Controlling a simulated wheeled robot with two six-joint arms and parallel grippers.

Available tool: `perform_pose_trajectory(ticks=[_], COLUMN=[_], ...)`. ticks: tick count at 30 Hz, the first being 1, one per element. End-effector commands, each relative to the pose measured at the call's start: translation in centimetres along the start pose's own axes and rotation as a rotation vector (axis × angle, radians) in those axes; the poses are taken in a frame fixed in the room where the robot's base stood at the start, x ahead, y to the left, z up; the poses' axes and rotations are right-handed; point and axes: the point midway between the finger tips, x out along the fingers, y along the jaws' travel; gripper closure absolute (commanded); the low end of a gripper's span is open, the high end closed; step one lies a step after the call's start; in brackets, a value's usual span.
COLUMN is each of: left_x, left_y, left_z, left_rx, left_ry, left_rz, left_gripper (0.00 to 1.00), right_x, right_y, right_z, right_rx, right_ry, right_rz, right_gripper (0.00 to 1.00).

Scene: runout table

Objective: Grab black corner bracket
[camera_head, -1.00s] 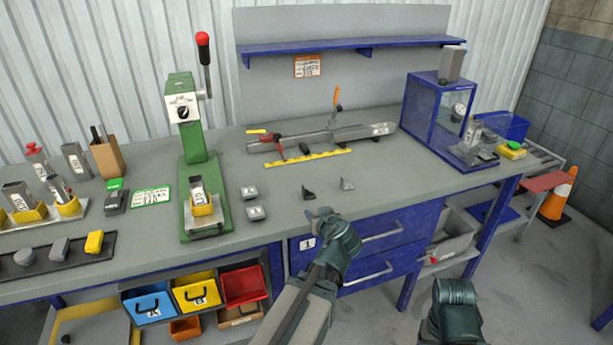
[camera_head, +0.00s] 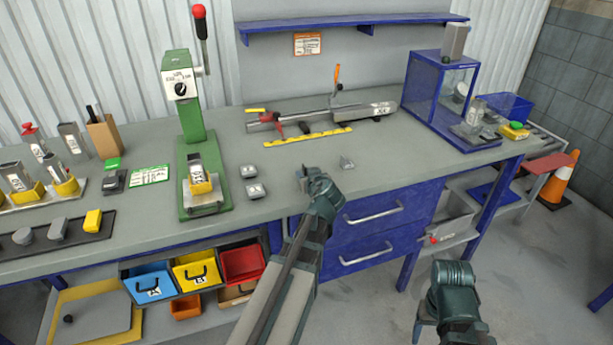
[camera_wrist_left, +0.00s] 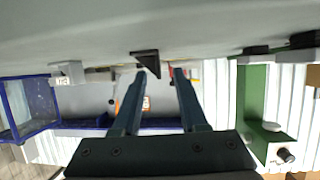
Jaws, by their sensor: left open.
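The black corner bracket (camera_wrist_left: 147,60) lies on the bench top, seen in the left wrist view just beyond my left gripper's fingertips. My left gripper (camera_wrist_left: 156,74) is open and empty, its two fingers apart on either side of the bracket's line. In the head view, my left gripper (camera_head: 308,177) is at the bench's front edge and mostly hides the bracket.
A yellow strip (camera_head: 308,136) and a long grey fixture lie behind. A blue-framed box (camera_head: 435,92) stands at right. The bench around the brackets is clear.

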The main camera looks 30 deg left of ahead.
Motion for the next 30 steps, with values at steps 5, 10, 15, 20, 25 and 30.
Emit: perform_pose_trajectory(ticks=[5,10,15,20,25,30], left_x=[0.2,1.8,4.4,5.3,5.2,5.2], left_y=[0.0,0.2,0.3,0.3,0.2,0.2], left_z=[0.0,0.1,0.2,0.0,0.0,0.0], left_rx=[0.000,0.000,-0.001,0.000,0.000,0.000], left_ry=[0.000,0.000,-0.001,0.000,0.000,0.000], left_rz=[0.000,-0.001,-0.002,0.000,0.000,0.000], left_gripper=[0.57,0.57,0.57,0.57,0.59,0.90], right_x=[0.1,0.8,1.8,2.0,1.9,1.9], right_y=[0.0,-0.1,-0.2,-0.2,-0.2,-0.2], right_z=[0.0,0.0,-0.1,-0.1,-0.1,-0.1], right_rx=[0.000,0.000,0.000,0.000,0.000,0.000], right_ry=[0.000,0.000,0.000,0.000,0.000,0.000], right_rz=[0.000,0.000,0.000,0.000,0.000,0.000], right_gripper=[0.31,0.31,0.31,0.31,0.31,0.31])
